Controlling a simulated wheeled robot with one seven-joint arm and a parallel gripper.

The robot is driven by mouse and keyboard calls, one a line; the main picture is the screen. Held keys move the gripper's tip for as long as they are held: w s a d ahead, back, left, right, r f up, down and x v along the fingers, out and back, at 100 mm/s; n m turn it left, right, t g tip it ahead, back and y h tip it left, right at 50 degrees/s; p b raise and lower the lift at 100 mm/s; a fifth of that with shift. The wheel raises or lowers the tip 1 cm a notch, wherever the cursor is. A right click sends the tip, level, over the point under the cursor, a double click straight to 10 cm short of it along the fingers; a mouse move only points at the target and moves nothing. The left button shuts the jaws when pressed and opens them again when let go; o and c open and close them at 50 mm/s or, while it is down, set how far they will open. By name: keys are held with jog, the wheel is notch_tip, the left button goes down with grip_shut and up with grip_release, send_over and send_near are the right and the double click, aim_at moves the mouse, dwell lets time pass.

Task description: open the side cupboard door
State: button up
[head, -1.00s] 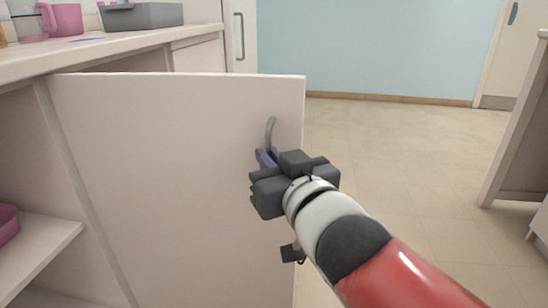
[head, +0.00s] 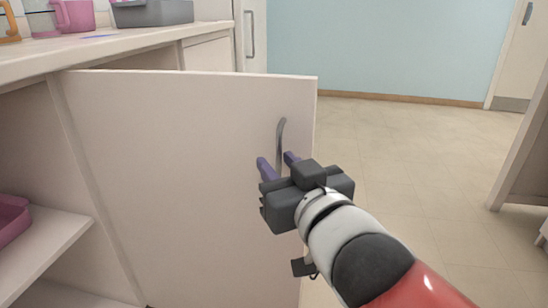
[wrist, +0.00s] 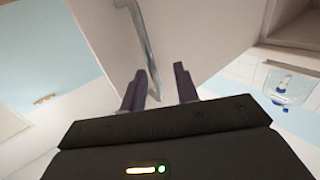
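The side cupboard door (head: 185,165) is a pale panel standing swung out from the cupboard, with shelf space showing to its left. Its grey bar handle (head: 281,132) is near the free right edge, and the handle (wrist: 140,38) also shows in the wrist view. My gripper (head: 277,160) is open, its two purple fingers apart, one to each side of the handle's lower part. In the wrist view the gripper (wrist: 159,70) shows a clear gap between the fingers, with the handle's end nearer the left finger. I cannot tell whether either finger touches it.
The cupboard shelf (head: 45,245) holds a pink tray (head: 12,220) at left. The counter (head: 100,45) above carries a grey bin (head: 152,12) and a pink mug (head: 76,14). The floor (head: 400,150) right of the door is clear, up to a cabinet (head: 525,165) at far right.

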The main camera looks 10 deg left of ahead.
jog(key=v, duration=0.5)
jog(key=shift+s+p, duration=0.3)
jog(key=shift+p, duration=0.05)
jog(key=shift+d, duration=0.1)
jog(key=s+d+f+m+g+h, duration=0.3)
jog(key=d+f+m+g+h, duration=0.5)
jog(key=d+f, duration=1)
notch_tip(320, 180, up, 11)
jog(key=s+n+g+h+p, duration=0.1)
jog(key=p, duration=1.1)
jog(key=shift+r+g+h, duration=0.25)
jog(key=shift+g+h, duration=0.05)
